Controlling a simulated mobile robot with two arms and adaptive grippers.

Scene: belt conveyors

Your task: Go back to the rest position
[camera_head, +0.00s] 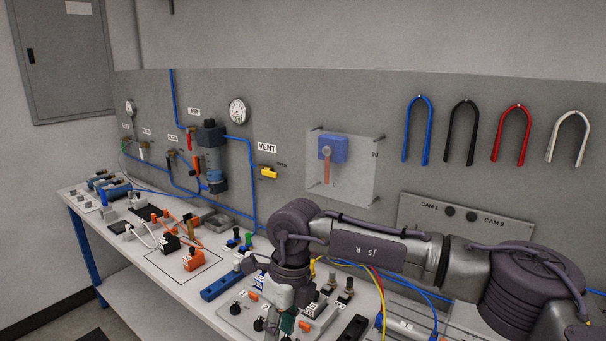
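My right arm comes in from the right and reaches over the bench (118,250), with its wrist bent downward. My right gripper (280,318) points down at a grey control plate (236,318) near the front of the bench. A green part shows between or just behind its fingers, and I cannot tell whether it is held. The fingertips are small and partly hidden, so their opening is unclear. My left gripper is not in view.
A blue block (221,285), orange connectors (194,260) and several plugs crowd the bench. Behind stands a grey panel with a yellow vent valve (268,173), a clear-covered blue switch (333,149) and hanging cables (417,130). Yellow and red cables (380,295) run beneath my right arm.

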